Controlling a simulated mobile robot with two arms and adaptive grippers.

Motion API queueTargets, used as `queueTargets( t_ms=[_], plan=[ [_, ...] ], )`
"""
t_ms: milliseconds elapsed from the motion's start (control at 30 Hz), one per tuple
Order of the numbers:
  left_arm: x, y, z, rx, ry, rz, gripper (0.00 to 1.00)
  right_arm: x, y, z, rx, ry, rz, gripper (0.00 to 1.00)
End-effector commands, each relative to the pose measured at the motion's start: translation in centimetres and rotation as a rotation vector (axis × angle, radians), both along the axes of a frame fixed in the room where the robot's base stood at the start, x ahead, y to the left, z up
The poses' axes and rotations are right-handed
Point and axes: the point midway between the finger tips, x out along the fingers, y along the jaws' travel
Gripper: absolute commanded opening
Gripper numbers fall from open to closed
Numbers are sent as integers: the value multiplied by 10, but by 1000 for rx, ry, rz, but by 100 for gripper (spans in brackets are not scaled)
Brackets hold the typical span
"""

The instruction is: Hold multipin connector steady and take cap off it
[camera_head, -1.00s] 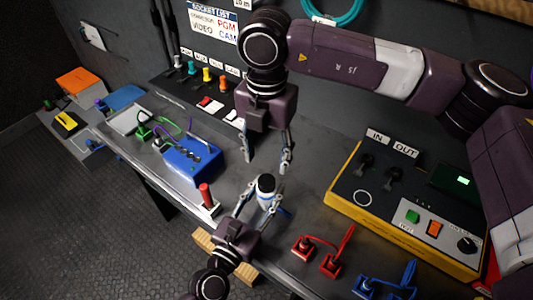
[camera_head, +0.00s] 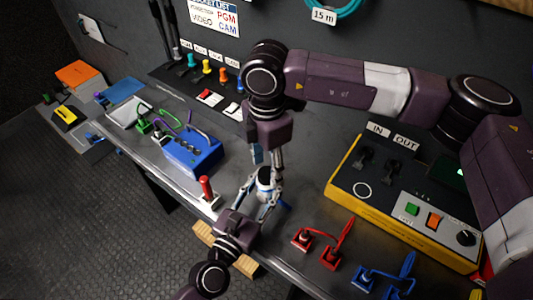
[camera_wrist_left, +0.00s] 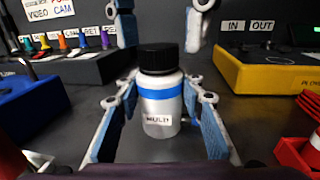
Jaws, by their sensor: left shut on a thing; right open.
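The multipin connector (camera_wrist_left: 160,105) is a silver cylinder with a blue band and a small white label, standing upright in the left wrist view. Its black cap (camera_wrist_left: 161,57) sits on top; in the head view the cap (camera_head: 264,174) shows just below the right gripper. My left gripper (camera_head: 262,195) is shut on the connector, with a blue-padded finger on each side of its body. My right gripper (camera_head: 267,158) is open above the cap. In the left wrist view its fingertips (camera_wrist_left: 161,25) hang on either side, above the cap, apart from it.
A blue box (camera_head: 192,155) and a red-handled lever (camera_head: 206,189) stand left of the connector. A yellow-edged IN/OUT panel (camera_head: 397,205) is on the right. Red (camera_head: 325,245) and blue (camera_head: 388,280) tethered parts lie in front. A switch panel (camera_head: 208,98) is behind.

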Motion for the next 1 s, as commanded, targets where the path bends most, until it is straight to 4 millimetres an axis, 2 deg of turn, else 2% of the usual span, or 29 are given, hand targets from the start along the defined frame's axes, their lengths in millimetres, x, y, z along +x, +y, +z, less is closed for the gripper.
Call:
queueTargets(
  t_ms=[200, 467, 867, 1000],
  plan=[
    [0, 0, 0, 0, 0, 0, 0, 0, 0, -14, 0, -1, 1, 48],
    [0, 0, 0, 0, 0, 0, 0, 0, 0, -15, 1, -1, 1, 47],
    [0, 0, 0, 0, 0, 0, 0, 0, 0, -14, 1, -2, 2, 3],
    [0, 0, 0, 0, 0, 0, 0, 0, 0, -14, 1, -2, 34, 2]
  ],
)
